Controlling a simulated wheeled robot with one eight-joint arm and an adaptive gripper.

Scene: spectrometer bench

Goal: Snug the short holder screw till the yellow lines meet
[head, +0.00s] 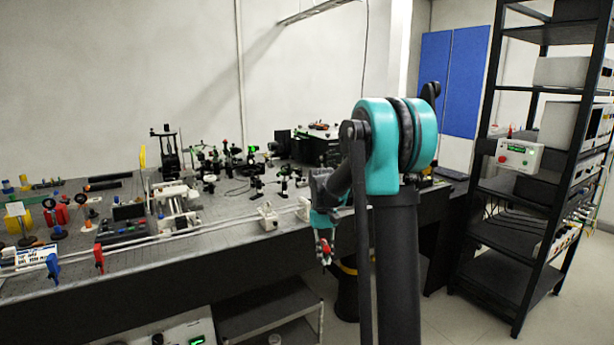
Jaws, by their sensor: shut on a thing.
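My gripper (324,240) hangs fingers-down at the end of my teal and black arm, in front of the bench's front edge. It is shut on a small red thing (325,247), too small in this view to name. The optics bench (230,218) runs from the left to behind my arm. The short holder screw and the yellow lines cannot be made out among the small dark optical mounts (253,180) on the bench.
Blue (52,266) and red (98,258) upright pieces stand at the bench's front left. White blocks (268,218) sit near its front edge. A black rack (492,190) with instruments stands right. Floor (450,320) between my arm and the rack is clear.

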